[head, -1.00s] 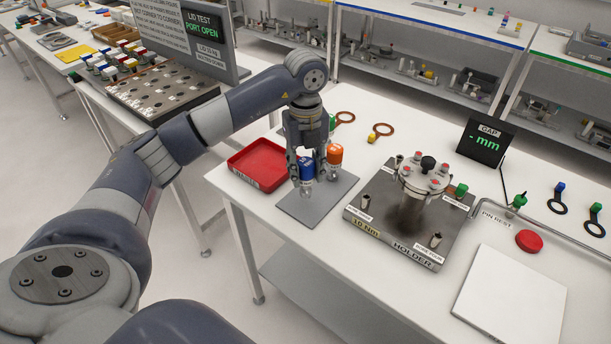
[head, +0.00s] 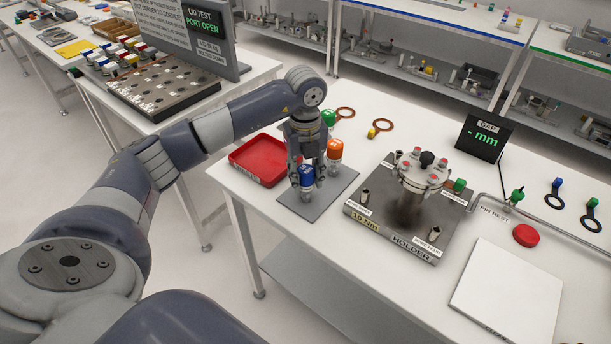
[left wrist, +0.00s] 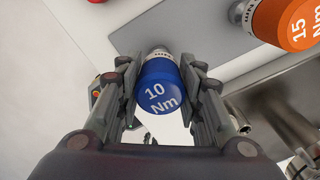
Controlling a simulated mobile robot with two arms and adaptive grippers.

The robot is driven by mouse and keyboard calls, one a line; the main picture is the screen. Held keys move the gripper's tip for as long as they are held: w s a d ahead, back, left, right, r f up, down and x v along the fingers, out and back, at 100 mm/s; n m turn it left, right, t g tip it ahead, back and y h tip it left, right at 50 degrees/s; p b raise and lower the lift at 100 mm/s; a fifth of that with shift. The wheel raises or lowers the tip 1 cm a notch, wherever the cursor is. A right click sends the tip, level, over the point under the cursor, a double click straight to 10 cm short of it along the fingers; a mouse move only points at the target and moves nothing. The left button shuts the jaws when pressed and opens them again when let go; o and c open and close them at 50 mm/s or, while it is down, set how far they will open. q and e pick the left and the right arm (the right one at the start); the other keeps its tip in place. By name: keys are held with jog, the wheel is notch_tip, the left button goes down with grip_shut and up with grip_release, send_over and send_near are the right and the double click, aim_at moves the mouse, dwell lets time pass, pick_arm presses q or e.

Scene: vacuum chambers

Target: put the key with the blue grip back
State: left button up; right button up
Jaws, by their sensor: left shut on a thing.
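The key with the blue grip (head: 306,175), marked 10 Nm, is upright between the fingers of my left gripper (head: 304,181). In the left wrist view, its blue cap (left wrist: 160,90) sits between the two fingers (left wrist: 160,98), which are shut on it. In the head view, its metal lower end is over the left part of the grey mat (head: 322,198); I cannot tell whether it touches the mat. The key with the orange grip (head: 335,151), marked 15 Nm, stands on the mat behind and to the right. My right gripper is not in view.
A red tray (head: 262,178) lies just left of the mat. The holder plate (head: 372,222), with a flanged chamber on it, is to the right. Copper rings (head: 384,124) lie behind. A white pad (head: 508,292) and a red disc (head: 526,236) are further right.

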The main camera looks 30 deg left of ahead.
aim_at(306, 168)
pick_arm(q)
jog(key=o, duration=1.2)
jog(key=shift+s+d+f, duration=0.1)
jog(key=shift+s+f, duration=0.15)
jog(key=shift+f, duration=0.35)
jog(key=shift+o, duration=0.3)
jog(key=shift+w+f, duration=0.1)
jog(key=shift+w, duration=0.25)
jog(key=shift+s+r, duration=0.15)
jog(key=shift+r, duration=0.35)
notch_tip(306, 168, up, 12)
jog(key=shift+f+b, duration=0.15)
jog(key=shift+b, duration=0.25)
jog(key=shift+r, duration=0.5)
